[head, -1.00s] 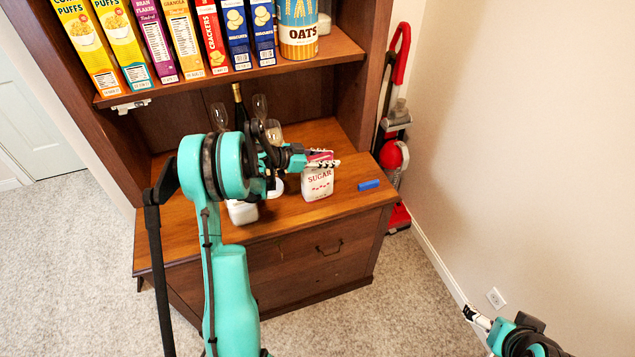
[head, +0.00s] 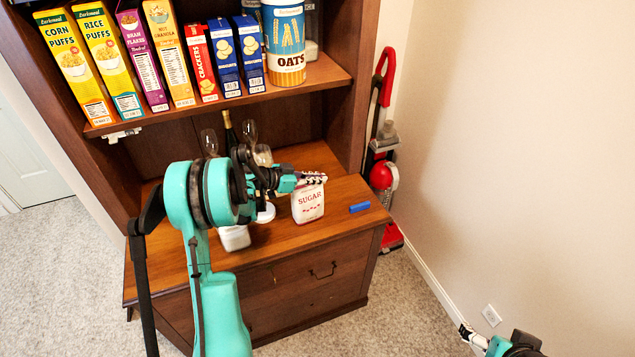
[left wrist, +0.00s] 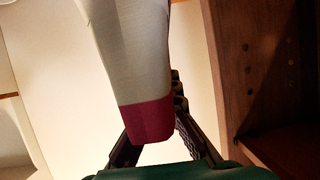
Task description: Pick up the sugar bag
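The sugar bag (head: 308,203) is white with red lettering and stands upright on the wooden counter (head: 285,236). My left gripper (head: 315,179) is at its top and covers part of it in the head view. In the left wrist view the pale bag (left wrist: 130,50) with a red end band (left wrist: 149,119) fills the middle, in front of the fingers (left wrist: 160,125).
A blue block (head: 359,208) lies right of the bag. A white container (head: 234,238), glasses (head: 209,143) and a dark bottle (head: 230,132) stand left of it and behind. Cereal boxes (head: 75,65) and an oats canister (head: 285,45) fill the shelf above.

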